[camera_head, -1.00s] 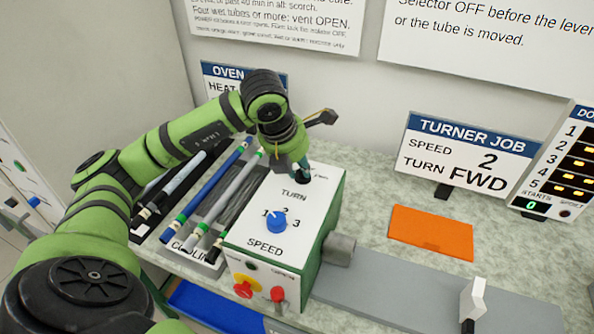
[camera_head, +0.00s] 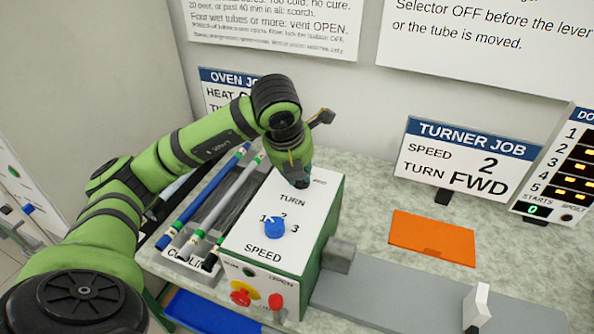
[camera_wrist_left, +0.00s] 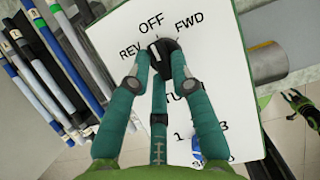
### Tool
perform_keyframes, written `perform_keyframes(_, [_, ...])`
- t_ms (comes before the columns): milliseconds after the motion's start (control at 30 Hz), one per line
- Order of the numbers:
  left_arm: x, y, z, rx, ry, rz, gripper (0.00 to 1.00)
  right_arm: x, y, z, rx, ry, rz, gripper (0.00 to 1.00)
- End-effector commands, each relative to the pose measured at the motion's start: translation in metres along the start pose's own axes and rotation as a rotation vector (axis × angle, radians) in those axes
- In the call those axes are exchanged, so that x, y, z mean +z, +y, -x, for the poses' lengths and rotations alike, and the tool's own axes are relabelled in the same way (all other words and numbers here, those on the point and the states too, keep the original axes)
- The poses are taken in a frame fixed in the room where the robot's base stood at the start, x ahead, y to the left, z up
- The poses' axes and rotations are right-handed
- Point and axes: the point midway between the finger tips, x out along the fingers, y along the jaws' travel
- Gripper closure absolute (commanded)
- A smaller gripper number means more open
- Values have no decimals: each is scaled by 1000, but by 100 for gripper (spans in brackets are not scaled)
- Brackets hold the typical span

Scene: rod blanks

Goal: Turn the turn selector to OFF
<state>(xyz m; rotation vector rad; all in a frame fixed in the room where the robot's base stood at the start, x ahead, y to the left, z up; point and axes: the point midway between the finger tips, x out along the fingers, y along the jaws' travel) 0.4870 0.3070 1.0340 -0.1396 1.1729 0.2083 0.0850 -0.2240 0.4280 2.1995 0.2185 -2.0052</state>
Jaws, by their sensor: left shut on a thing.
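The turn selector is a dark knob on the white top of the turner box (camera_head: 246,222). In the head view my left gripper (camera_head: 300,183) comes down on it and hides it. In the left wrist view the black turn selector (camera_wrist_left: 164,46) sits below the printed words REV, OFF and FWD. My left gripper's teal fingers (camera_wrist_left: 163,72) are closed around it, one on each side and one from below. A pale mark shows on the knob, but I cannot tell exactly which word it points at. A green and black part at the right edge, seemingly my right gripper (camera_wrist_left: 303,108), is partly cut off.
The blue speed knob (camera_head: 274,228) is on the same box, nearer me. Red and yellow controls (camera_head: 242,293) are on its front. Several rods lie in the cooling rack (camera_head: 199,250) at left. An orange mat (camera_head: 432,237) lies on the counter at right. The turner job sign (camera_head: 467,165) stands behind.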

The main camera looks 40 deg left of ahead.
Motion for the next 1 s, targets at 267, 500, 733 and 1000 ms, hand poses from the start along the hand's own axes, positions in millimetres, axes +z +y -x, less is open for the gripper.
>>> perform_keyframes(267, [1, 0, 1, 0, -2, 0, 54, 0, 0, 0, -1, 0, 1, 60])
perform_keyframes(500, [1, 0, 3, 0, -2, 0, 54, 1, -1, 0, -2, -1, 2, 60])
perform_keyframes(733, [2, 0, 38, -2, -8, 0, 54, 0, -1, 0, -2, -1, 1, 60])
perform_keyframes(1000, [2, 1, 93, 0, -9, -1, 54, 0, -1, 0, -2, 0, 0, 60])
